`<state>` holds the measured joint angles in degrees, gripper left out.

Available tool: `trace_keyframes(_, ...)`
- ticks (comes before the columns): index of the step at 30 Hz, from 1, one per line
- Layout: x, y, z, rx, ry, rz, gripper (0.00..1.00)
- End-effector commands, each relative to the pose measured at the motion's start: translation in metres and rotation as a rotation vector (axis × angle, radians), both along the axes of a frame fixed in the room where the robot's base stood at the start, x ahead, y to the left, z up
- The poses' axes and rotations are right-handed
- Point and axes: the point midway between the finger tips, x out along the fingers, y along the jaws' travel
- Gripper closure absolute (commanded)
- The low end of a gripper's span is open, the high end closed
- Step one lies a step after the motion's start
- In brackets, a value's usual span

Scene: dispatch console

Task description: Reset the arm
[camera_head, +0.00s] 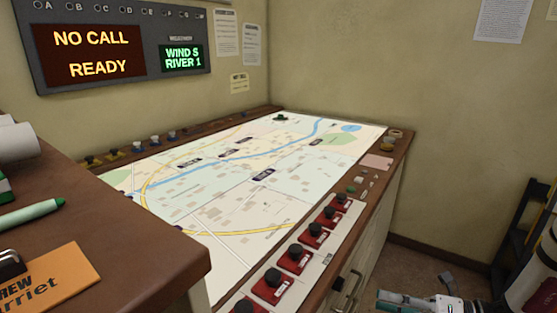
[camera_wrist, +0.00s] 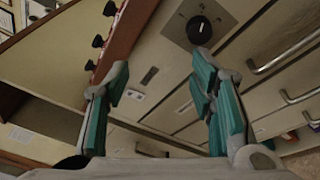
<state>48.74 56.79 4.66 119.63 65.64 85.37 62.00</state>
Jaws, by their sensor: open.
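My gripper (camera_wrist: 160,80) is open in the wrist view, its two teal-padded fingers apart with nothing between them. Part of it also shows in the head view (camera_head: 418,300) at the bottom right, low beside the console's front. In the wrist view the fingers are in front of the cream cabinet front (camera_wrist: 165,95). A black rotary knob (camera_wrist: 199,29) on a grey plate lies beyond the right finger. Several black knobs on red bases (camera_head: 296,257) line the console's near edge; some also show at the upper left in the wrist view (camera_wrist: 98,41).
The lit map table (camera_head: 240,185) has a wooden rim with small items at its far right corner. A wooden desk (camera_head: 110,215) with a green pen (camera_head: 30,214) and orange card (camera_head: 50,278) is at left. Drawer handles (camera_wrist: 285,52) stick out at right. A wall sign (camera_head: 95,52) reads NO CALL READY.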

Motion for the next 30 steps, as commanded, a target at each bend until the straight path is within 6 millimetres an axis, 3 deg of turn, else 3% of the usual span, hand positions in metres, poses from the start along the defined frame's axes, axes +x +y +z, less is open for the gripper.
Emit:
trace_keyframes(3,-0.010,0.023,0.036,-0.137,-0.133,0.156,0.50)
trace_keyframes(12,-0.055,0.071,0.103,-0.429,-0.487,0.549,0.50)
trace_keyframes(21,-0.114,0.100,0.150,-0.669,-0.859,0.950,0.50)
trace_keyframes(30,-0.173,0.107,0.180,-0.861,-1.241,1.361,0.50)
